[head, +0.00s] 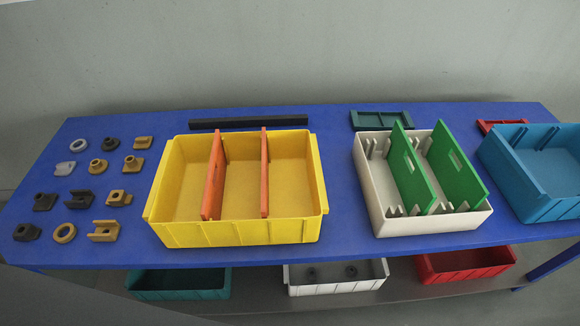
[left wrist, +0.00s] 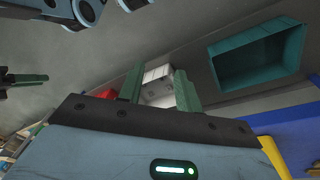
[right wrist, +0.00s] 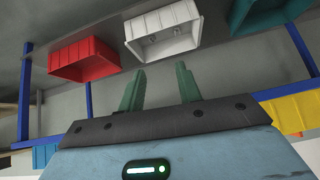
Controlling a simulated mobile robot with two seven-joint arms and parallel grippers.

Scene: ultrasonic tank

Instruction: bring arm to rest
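My left gripper (left wrist: 158,70) shows in the left wrist view with its two green fingers apart and nothing between them. A white bin lies in the background behind the fingers. My right gripper (right wrist: 161,70) shows in the right wrist view, also with its green fingers apart and nothing between them. Neither gripper shows in the head view, where no arm covers the blue table (head: 340,215).
On the table stand a yellow bin (head: 230,232) with orange dividers, a white bin (head: 430,222) with green dividers and a blue bin (head: 535,180). Several small parts (head: 97,166) lie at left. Below are teal (head: 180,284), white (head: 336,278) and red (head: 465,265) bins.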

